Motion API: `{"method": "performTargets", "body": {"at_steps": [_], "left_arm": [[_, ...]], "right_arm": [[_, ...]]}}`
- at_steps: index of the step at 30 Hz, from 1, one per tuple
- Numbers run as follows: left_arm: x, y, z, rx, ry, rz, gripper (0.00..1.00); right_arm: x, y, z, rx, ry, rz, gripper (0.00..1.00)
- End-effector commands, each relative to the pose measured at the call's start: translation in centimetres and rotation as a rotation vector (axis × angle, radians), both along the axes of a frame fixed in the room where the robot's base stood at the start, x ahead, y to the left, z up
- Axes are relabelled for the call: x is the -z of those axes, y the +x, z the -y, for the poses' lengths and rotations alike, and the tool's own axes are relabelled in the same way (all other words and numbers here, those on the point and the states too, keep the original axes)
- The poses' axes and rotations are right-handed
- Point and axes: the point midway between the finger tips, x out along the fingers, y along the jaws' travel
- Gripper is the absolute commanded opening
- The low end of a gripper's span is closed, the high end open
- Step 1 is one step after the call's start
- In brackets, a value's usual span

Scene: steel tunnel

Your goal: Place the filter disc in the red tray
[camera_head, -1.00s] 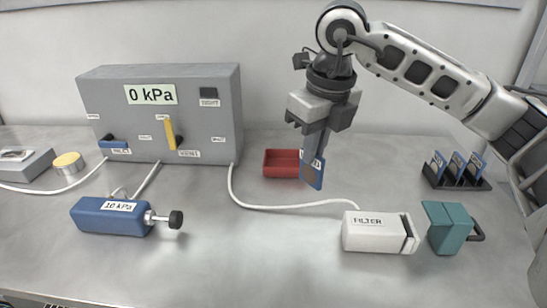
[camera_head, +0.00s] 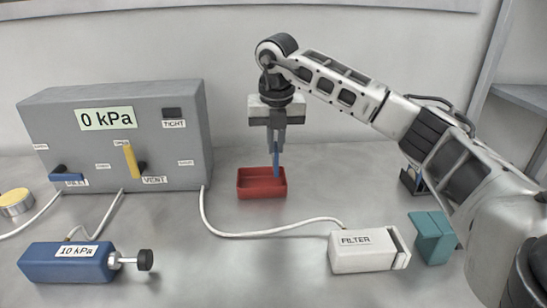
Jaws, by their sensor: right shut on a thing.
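The red tray (camera_head: 262,194) is a small open box on the steel bench, right of the grey panel box. My right gripper (camera_head: 276,146) points straight down above it and is shut on the filter disc (camera_head: 276,163), a thin blue plate seen nearly edge-on. The disc hangs upright, and its lower end overlaps the tray's opening in the picture. I cannot tell whether it touches the tray floor. My left gripper is not in view.
A grey panel box (camera_head: 190,140) reading 0 kPa stands left of the tray. A white hose (camera_head: 250,234) runs in front of the tray to the white FILTER housing (camera_head: 362,256). A teal block (camera_head: 434,240) and blue 10 kPa pump (camera_head: 60,266) stand nearer. My arm partly hides a dark rack (camera_head: 408,182).

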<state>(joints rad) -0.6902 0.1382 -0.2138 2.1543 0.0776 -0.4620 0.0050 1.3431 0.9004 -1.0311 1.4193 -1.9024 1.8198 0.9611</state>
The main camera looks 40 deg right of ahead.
Motion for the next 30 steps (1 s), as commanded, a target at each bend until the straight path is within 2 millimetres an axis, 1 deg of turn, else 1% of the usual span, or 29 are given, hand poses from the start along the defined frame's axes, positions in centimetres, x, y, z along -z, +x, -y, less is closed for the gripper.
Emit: {"method": "performTargets", "body": {"at_steps": [1, 3, 6, 11, 16, 18, 24, 28, 29, 30], "left_arm": [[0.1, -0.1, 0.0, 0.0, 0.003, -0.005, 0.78], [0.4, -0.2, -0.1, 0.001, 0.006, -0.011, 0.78], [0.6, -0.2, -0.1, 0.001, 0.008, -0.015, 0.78], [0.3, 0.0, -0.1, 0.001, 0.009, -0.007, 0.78], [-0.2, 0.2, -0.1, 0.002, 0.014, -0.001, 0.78], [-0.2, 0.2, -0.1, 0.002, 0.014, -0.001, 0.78], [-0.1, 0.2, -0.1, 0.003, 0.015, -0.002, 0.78], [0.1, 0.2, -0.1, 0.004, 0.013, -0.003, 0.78], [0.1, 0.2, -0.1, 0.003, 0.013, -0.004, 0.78], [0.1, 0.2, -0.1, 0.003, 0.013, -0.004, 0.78]], "right_arm": [[0.7, 0.5, 0.2, 0.001, 0.0, -0.002, 0.0], [1.4, 1.1, 0.5, 0.0, 0.001, 0.001, 0.0], [2.0, 1.5, 0.7, 0.0, 0.001, 0.002, 0.0], [3.1, 2.1, 1.1, -0.001, 0.0, -0.001, 0.0], [5.5, 2.0, 1.1, -0.002, -0.001, -0.001, 0.0], [5.8, 2.0, 1.0, -0.002, 0.0, 0.002, 0.0], [5.8, 2.0, 1.0, -0.001, 0.0, 0.002, 0.0], [6.2, 2.0, 1.0, -0.001, 0.0, 0.001, 0.0], [6.1, 2.0, 1.0, -0.001, 0.0, 0.002, 0.16], [6.1, 2.0, 1.0, -0.001, 0.0, 0.002, 0.28]]}}
